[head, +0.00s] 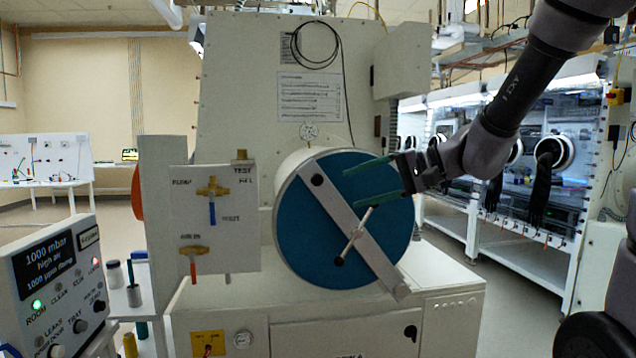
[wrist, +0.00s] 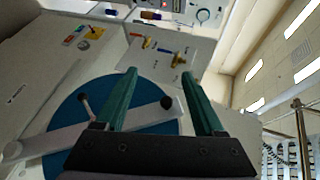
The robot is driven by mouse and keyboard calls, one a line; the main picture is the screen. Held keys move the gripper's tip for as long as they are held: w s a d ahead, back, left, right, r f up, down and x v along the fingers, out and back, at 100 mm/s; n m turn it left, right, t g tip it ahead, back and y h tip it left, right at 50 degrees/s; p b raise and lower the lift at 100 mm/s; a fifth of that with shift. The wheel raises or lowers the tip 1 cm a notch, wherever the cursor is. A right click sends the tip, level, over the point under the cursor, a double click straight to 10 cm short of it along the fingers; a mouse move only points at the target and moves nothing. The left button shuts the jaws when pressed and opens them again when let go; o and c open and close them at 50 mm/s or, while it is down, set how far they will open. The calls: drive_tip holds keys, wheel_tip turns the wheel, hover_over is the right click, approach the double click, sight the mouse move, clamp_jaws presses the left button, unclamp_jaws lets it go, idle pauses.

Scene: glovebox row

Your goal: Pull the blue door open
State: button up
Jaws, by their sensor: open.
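The round blue door (head: 300,235) covers the front end of a white cylinder and looks closed. A pale bar (head: 335,205) lies diagonally across it, from upper left to lower right. A thin metal T-handle (head: 354,236) with a dark tip sits at the bar's middle. My gripper (head: 351,188) is open and empty, its green fingers pointing left in front of the door's upper right part. In the wrist view, the fingers (wrist: 160,70) overlap the blue door (wrist: 65,110), and the bar (wrist: 45,142) runs behind the gripper. I cannot tell whether anything touches.
A valve panel (head: 214,220) with brass valves stands left of the door. A control box (head: 50,285) with a display is at lower left. The white cabinet (head: 345,340) lies below the door. Glovebox benches (head: 545,190) stand to the right, with open floor (head: 450,275) between.

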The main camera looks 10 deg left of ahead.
sight(322, 180)
drive_tip(key=w+a+f+m+t+y, duration=0.1)
drive_tip(key=w+m+t, duration=0.15)
drive_tip(key=w, duration=0.25)
drive_tip(key=w+a+f+m+t+y, duration=0.1)
drive_tip(key=w+t, duration=0.2)
drive_tip(key=w, duration=0.3)
drive_tip(key=x, duration=1)
drive_tip(key=shift+w+r, duration=0.15)
drive_tip(key=shift+r, duration=0.1)
clamp_jaws()
idle(0.4)
